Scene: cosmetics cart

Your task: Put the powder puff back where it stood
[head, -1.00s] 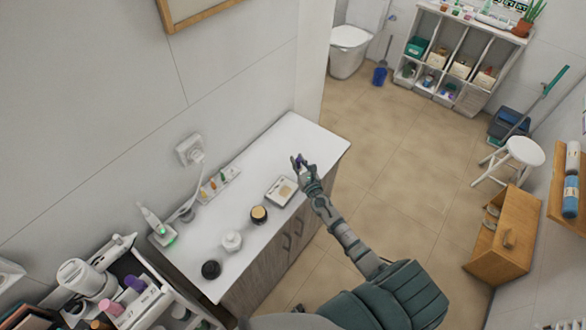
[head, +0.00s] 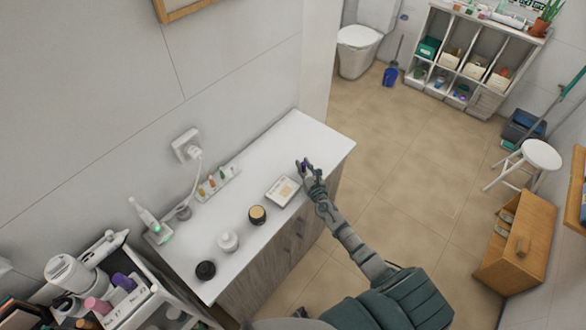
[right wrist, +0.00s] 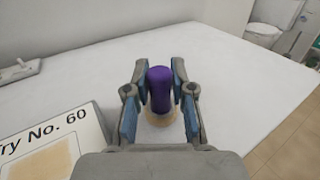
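The powder puff (right wrist: 160,90) has a purple handle and a pale beige base. In the right wrist view it stands roughly upright between the fingers of my right gripper (right wrist: 160,70). The fingertips close in on both sides of the handle and seem to touch it. In the head view my right gripper (head: 305,166) is at the front edge of the white counter (head: 300,135), and only a bit of purple shows at its fingertips. Whether the puff's base touches the counter I cannot tell. My left gripper is not in view.
A square palette (head: 284,191) lies just left of my right gripper. A tan-topped jar (head: 257,214), a white jar (head: 228,241) and a dark round item (head: 205,270) stand farther left. A rack of small bottles (head: 217,181) is near the wall. The counter's far right is clear.

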